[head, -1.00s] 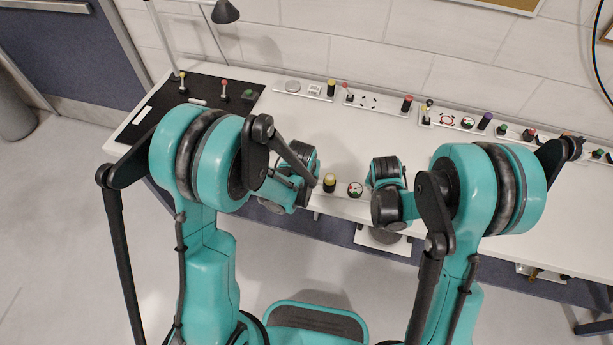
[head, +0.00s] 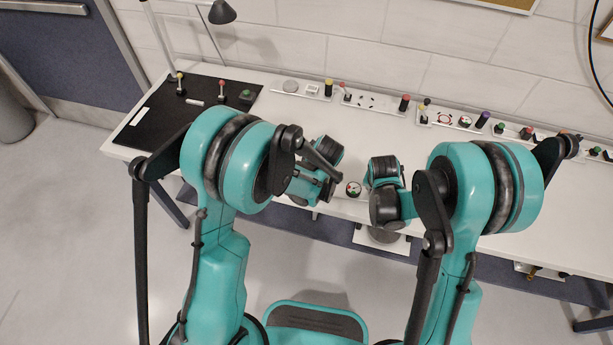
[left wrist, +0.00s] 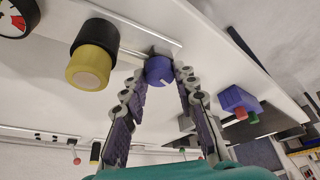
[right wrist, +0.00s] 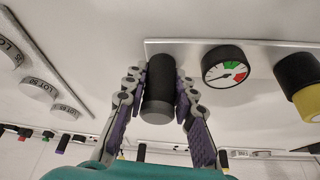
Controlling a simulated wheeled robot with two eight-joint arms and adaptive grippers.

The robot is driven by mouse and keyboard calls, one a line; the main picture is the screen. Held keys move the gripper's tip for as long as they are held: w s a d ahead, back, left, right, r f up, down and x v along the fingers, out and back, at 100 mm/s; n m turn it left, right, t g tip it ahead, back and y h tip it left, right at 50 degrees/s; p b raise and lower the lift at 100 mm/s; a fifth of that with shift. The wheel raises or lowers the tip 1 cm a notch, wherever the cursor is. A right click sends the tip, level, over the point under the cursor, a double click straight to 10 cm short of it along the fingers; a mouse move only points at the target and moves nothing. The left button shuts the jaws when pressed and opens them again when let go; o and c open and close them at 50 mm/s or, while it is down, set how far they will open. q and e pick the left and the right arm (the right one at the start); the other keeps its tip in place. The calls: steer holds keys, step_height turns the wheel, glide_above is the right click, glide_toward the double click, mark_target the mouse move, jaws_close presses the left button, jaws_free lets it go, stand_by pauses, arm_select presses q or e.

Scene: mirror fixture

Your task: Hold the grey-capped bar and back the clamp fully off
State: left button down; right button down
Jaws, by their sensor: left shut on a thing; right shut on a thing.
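The grey-capped bar (right wrist: 157,112) is a black cylinder with a grey end on a pale rail. In the right wrist view my right gripper (right wrist: 160,82) is shut on it, a finger on each side. A blue knob with a white mark (left wrist: 160,70), apparently the clamp's, shows in the left wrist view. My left gripper (left wrist: 162,80) is shut around this knob. In the head view both gripper tips are hidden behind my wrists. How far the clamp is turned cannot be told.
A black bar with a yellow cap (left wrist: 90,68) stands close beside the blue knob. A round gauge (right wrist: 226,66) sits between the two bars. Switches and knobs line the table's back (head: 405,103).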

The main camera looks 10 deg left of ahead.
stand_by(0.5)
arm_select(q)
steer(key=c, duration=1.2)
jaws_free()
steer(key=shift+o, duration=0.2)
steer(key=v, duration=1.2)
steer(key=shift+d, duration=0.1)
